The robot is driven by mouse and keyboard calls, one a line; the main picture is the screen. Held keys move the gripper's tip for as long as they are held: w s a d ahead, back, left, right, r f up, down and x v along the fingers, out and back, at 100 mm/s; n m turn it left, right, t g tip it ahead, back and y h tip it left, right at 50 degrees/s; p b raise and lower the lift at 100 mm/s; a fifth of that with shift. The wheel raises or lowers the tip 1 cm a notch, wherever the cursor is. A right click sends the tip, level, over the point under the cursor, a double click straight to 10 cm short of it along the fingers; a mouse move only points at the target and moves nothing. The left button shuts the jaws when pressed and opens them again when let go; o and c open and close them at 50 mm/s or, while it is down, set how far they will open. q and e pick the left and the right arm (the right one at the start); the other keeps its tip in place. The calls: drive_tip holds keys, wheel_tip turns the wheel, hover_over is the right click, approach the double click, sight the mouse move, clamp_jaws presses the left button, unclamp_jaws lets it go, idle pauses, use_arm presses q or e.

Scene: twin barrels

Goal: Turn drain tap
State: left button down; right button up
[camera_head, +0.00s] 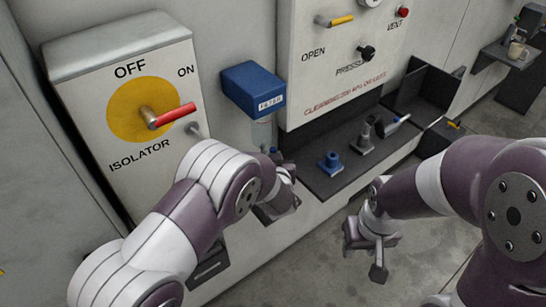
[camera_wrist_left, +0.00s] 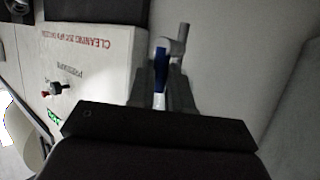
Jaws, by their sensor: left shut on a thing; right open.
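The drain tap shows in the left wrist view as a blue lever (camera_wrist_left: 160,72) in front of a grey pipe piece (camera_wrist_left: 180,42). My left gripper (camera_wrist_left: 160,92) is shut on this blue lever, with one finger on each side of it. In the head view my left gripper (camera_head: 281,190) is below the blue filter housing (camera_head: 253,88) and its clear bowl (camera_head: 262,133). My left arm and gripper hide most of the tap there. My right gripper (camera_head: 365,252) is open and empty, over the floor in front of the shelf.
The isolator box (camera_head: 120,95) with its red-tipped handle (camera_head: 175,115) stands at the left. The white panel (camera_head: 335,60) with a yellow lever (camera_head: 341,20) is above a dark shelf (camera_head: 325,182) holding several fittings, one a blue flanged piece (camera_head: 330,164). The grey floor (camera_head: 425,255) is clear.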

use_arm(q)
drive_tip(key=c, duration=1.1)
unclamp_jaws()
drive_tip(key=shift+o, duration=0.2)
drive_tip(key=shift+s, duration=0.1)
drive_tip(key=b+v, duration=0.2)
drive_tip(key=v, duration=1)
drive_tip(key=shift+s, duration=0.3)
drive_tip(key=shift+r, duration=0.1)
